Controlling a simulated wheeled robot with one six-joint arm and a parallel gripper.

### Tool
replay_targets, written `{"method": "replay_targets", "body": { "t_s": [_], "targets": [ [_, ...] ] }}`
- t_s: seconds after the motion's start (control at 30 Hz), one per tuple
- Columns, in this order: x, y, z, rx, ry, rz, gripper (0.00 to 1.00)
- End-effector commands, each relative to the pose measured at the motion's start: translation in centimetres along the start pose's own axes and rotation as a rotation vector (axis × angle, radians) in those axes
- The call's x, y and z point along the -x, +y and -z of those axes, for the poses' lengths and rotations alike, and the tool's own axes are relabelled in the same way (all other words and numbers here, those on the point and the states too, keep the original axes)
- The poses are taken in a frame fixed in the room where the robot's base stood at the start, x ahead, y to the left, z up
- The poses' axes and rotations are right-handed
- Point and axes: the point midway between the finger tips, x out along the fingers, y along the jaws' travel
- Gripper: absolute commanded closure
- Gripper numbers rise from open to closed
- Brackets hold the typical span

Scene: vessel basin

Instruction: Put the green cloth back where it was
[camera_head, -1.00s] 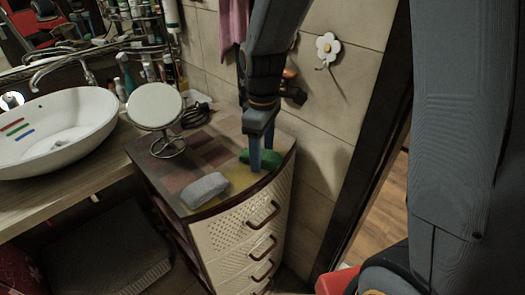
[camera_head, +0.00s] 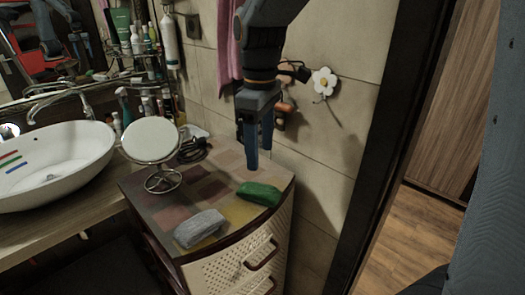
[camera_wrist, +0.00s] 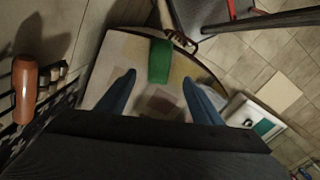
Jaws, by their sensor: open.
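The green cloth (camera_head: 260,194) lies on top of the drawer cabinet (camera_head: 255,211), near its front right edge. It also shows in the wrist view (camera_wrist: 159,61), ahead of the fingertips. My gripper (camera_head: 257,160) is open and empty, above the cabinet top and behind the cloth in the head view. In the wrist view its two blue fingers (camera_wrist: 160,82) are spread apart, with nothing between them. A grey cloth (camera_head: 199,228) lies on the cabinet's front left part.
A round mirror (camera_head: 151,140) on a stand and a dark coiled cable (camera_head: 192,149) are at the cabinet's back left. A white basin (camera_head: 50,165) stands on the counter to the left. A tiled wall with a white flower hook (camera_head: 323,81) is behind my gripper.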

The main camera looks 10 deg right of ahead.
Motion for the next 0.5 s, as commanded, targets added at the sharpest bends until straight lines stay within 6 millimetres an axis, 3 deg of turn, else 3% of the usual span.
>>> {"method": "replay_targets", "body": {
  "t_s": [0.07, 0.17, 0.3, 0.5],
  "targets": [
    [-0.6, 0.0, -0.7, -0.048, 0.001, -0.001, 0.4],
    [-3.2, -0.1, -3.1, -0.217, 0.011, -0.009, 0.4],
    [-8.1, -1.0, -7.8, -0.562, 0.041, -0.029, 0.4],
    [-12.3, -2.8, -12.3, -0.912, 0.083, -0.047, 0.4]
  ]
}}
